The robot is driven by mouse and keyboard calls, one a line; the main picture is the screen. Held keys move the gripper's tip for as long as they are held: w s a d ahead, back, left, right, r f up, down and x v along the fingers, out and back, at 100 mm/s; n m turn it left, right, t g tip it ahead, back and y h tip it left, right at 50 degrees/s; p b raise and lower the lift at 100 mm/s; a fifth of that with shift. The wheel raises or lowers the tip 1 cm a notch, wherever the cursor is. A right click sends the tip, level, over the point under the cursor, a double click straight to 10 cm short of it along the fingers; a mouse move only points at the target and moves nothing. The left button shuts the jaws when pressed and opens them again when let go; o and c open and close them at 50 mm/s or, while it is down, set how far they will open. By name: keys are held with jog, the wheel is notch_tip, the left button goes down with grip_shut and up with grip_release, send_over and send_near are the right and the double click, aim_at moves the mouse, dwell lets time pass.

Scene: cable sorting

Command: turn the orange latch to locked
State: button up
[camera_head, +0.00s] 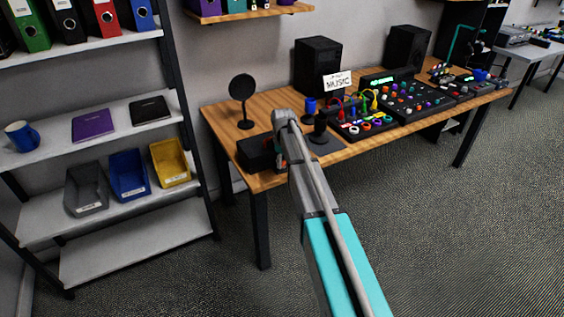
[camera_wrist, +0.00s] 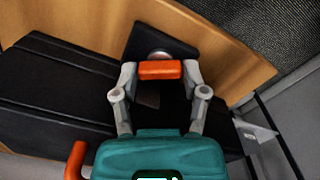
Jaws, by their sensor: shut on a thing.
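A black case (camera_head: 257,152) sits at the near left end of the wooden desk. It also fills the left of the wrist view (camera_wrist: 50,80). An orange latch (camera_wrist: 160,70) shows in the wrist view, in front of a black plate with a round silver part. My gripper (camera_wrist: 160,78) is shut on this latch, one grey finger at each end of it. A second orange piece (camera_wrist: 75,160) shows at the lower left, partly hidden by my gripper's teal body. In the head view my arm hides most of the latch area.
The desk (camera_head: 225,115) carries a round black disc on a stand (camera_head: 242,88), two black speakers (camera_head: 317,65), a mixer board (camera_head: 365,127) with colored cables, and a white sign (camera_head: 338,83). A shelf with bins (camera_head: 128,173) stands at left. The carpet at right is clear.

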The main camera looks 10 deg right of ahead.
aim_at(283, 162)
dwell(0.4)
jog(key=o, duration=1.2)
jog(key=shift+c, duration=0.2)
jog(key=shift+r, duration=0.1)
jog(key=c, duration=0.5)
jog(key=shift+r+m+p, duration=0.3)
jog(key=shift+p, duration=0.2)
jog(key=c, duration=0.3)
notch_tip(283, 162, up, 4)
jog(key=m+p, duration=0.3)
jog(key=m, duration=0.1)
jog(key=shift+f+p, duration=0.1)
jog(key=shift+p, duration=0.25)
jog(key=shift+c, duration=0.2)
notch_tip(283, 162, up, 9)
jog(key=m+p, duration=0.9)
jog(key=m, duration=0.4)
jog(key=shift+s+a, duration=0.15)
